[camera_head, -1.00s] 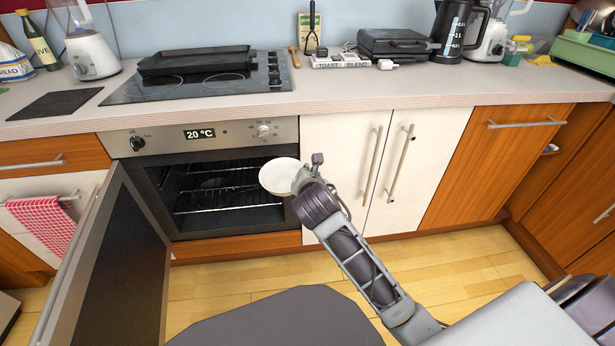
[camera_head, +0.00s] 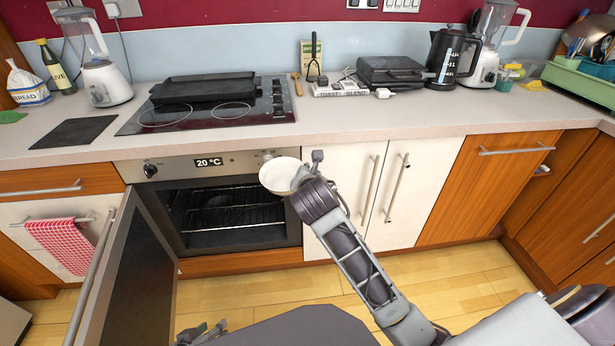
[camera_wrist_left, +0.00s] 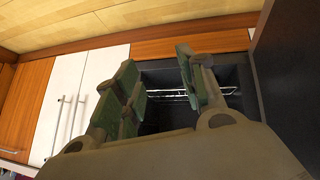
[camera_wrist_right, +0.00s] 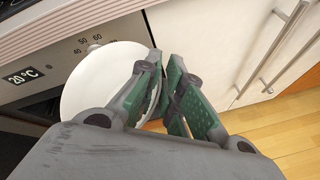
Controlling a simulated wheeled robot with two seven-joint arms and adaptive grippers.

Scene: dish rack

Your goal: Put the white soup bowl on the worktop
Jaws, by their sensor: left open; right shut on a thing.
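The white soup bowl (camera_head: 277,175) is held up in front of the oven's control panel in the head view, below the counter edge. My right gripper (camera_head: 305,172) is shut on the bowl's right rim. In the right wrist view the bowl (camera_wrist_right: 100,80) lies at the left of the shut fingers (camera_wrist_right: 165,95). My left gripper (camera_head: 203,332) shows only at the bottom edge of the head view. In the left wrist view its fingers (camera_wrist_left: 160,85) are apart and empty, with the oven beyond. The worktop (camera_head: 380,118) runs along the back above the oven and cupboards.
The oven door (camera_head: 130,270) hangs open at the left, with a wire rack (camera_head: 225,215) inside. A hob with a black griddle (camera_head: 203,88), toaster (camera_head: 393,72), kettle (camera_head: 452,58) and blender (camera_head: 487,65) stand on the worktop. Clear worktop lies in front of the toaster.

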